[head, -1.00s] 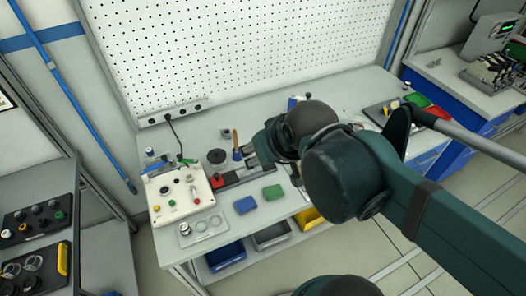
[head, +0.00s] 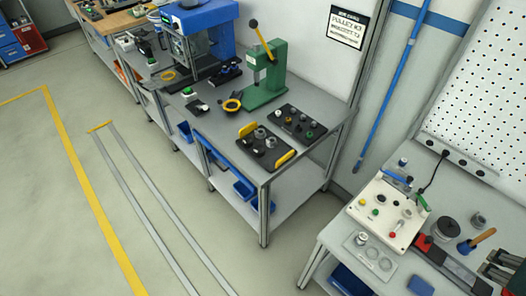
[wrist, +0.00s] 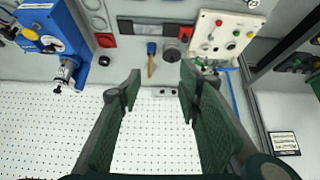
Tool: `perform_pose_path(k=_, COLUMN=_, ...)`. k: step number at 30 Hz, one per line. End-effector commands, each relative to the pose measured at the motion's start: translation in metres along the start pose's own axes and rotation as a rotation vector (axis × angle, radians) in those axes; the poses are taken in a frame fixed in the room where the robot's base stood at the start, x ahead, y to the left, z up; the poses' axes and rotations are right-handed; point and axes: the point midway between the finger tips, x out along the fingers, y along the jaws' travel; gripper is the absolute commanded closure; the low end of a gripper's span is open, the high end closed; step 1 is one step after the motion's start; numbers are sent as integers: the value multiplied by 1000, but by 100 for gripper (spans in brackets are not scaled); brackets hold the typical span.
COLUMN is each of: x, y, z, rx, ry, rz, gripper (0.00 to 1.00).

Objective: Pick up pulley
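A wall sign (head: 347,24) above that bench begins with the word pulley. My gripper (wrist: 157,82) is open and empty in the wrist view, its two green-black fingers wide apart. It is over the pegboard bench, away from the tray. Only its tips may show at the right edge of the head view.
Beside the tray are a second black tray (head: 300,124) with small parts and a green press (head: 265,75). The pegboard bench holds a white control box (head: 387,212), a black round part (head: 446,228) and a wooden-handled tool (head: 477,240). The floor at left is clear.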

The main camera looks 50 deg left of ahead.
Motion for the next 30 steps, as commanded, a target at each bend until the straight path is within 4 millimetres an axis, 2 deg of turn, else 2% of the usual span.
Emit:
perform_pose_path(k=14, x=14, y=-61, z=-65, rx=-171, ry=-71, rz=-72, gripper=65)
perform_pose_path(k=30, x=45, y=-155, z=-127, rx=-379, ry=-151, rz=-152, gripper=65)
